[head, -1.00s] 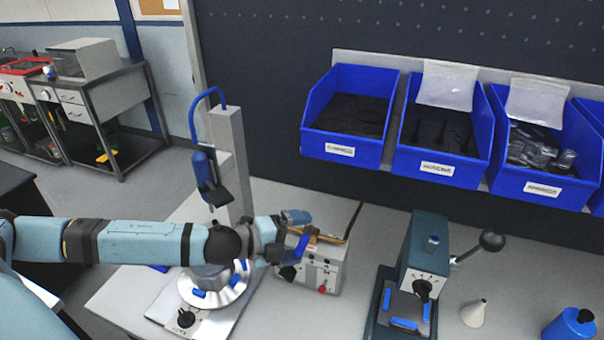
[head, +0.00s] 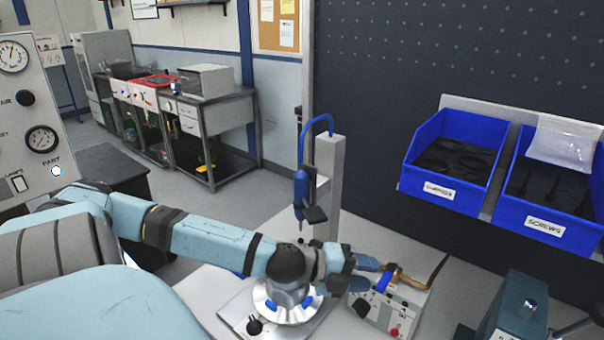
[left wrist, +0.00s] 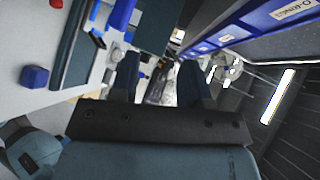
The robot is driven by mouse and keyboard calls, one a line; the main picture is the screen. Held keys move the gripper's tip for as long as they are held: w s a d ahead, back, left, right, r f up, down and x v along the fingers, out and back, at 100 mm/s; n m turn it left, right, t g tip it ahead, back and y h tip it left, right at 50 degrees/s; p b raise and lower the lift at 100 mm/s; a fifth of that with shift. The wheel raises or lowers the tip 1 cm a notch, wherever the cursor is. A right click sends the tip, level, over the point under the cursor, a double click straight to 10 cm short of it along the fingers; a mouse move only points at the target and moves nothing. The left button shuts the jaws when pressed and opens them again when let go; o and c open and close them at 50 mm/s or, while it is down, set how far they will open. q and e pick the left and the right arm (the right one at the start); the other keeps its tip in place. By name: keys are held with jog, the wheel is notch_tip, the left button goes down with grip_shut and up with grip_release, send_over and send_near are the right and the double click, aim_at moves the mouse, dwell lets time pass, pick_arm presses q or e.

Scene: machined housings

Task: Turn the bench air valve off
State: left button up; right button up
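A brass pipe fitting (head: 411,279) with a bright blue lever (head: 384,283) sits on top of a pale box with knobs on the bench; it looks like the air valve. My left gripper (head: 369,275) reaches in from the left, its fingers just left of the blue lever. I cannot tell whether they touch it. The left wrist view shows the left gripper's (left wrist: 160,68) two fingers apart, with a blurred gap between them. The lever's exact angle is partly hidden by the fingers. My right gripper is not in view.
A round silver fixture (head: 287,308) stands beneath my left wrist, with a grey column (head: 327,185) behind it. A dark green press (head: 512,308) stands at the right. Blue bins (head: 455,160) hang on the back wall. A gauge panel (head: 40,130) is at far left.

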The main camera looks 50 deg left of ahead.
pick_arm(q)
jog(key=s+a+p, duration=0.7)
jog(key=s, duration=0.3)
jog(key=shift+s+f, duration=0.35)
jog(key=shift+s, duration=0.05)
dwell(0.7)
jog(key=shift+d, duration=0.1)
jog(key=shift+p, duration=0.3)
